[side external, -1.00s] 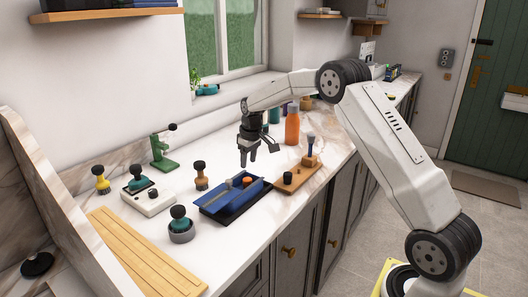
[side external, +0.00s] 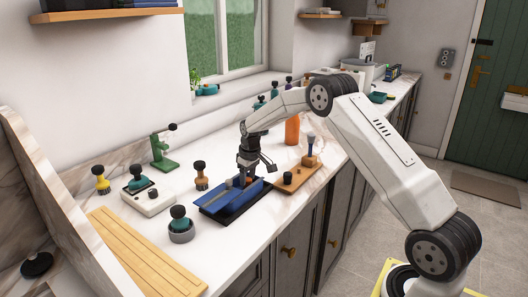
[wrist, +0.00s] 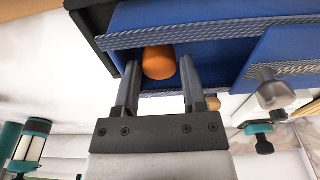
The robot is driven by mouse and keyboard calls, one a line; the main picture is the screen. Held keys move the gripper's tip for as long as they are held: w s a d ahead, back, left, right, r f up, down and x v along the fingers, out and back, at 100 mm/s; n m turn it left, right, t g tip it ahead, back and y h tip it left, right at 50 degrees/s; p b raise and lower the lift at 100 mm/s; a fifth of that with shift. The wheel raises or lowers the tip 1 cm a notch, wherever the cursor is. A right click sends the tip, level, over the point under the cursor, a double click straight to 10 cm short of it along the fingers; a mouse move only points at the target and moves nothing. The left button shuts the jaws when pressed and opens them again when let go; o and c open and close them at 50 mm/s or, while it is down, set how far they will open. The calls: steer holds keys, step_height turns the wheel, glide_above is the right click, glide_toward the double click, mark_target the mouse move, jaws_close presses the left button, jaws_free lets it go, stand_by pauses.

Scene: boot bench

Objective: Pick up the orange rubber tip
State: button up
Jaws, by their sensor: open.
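The orange rubber tip (wrist: 159,62) is a small rounded piece at the blue case in the wrist view. It sits between the two fingers of my gripper (wrist: 159,72), near the fingertips. My gripper is open, and I cannot tell whether either finger touches the tip. In the side view my gripper (side external: 243,178) points down at the blue case (side external: 215,203), and a little orange shows beside the fingers. The case lies open on a black tray, with silver zip edges in the wrist view.
A wooden board (side external: 300,172) with a brush and a black knob stands right of the case. A teal-handled tool in a grey ring (side external: 181,230), a wooden tamper (side external: 201,177) and a white scale-like box (side external: 150,200) stand left. An orange bottle (side external: 292,130) stands behind.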

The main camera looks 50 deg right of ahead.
steer(key=shift+f, duration=0.1)
stand_by(0.4)
jaws_close()
step_height(320, 180, up, 2)
steer(key=shift+r, duration=0.1)
steer(key=s+a+r, duration=0.4)
steer(key=s+r, duration=0.6)
steer(key=s, duration=0.3)
steer(key=shift+s+r, duration=0.2)
steer(key=shift+r, duration=0.2)
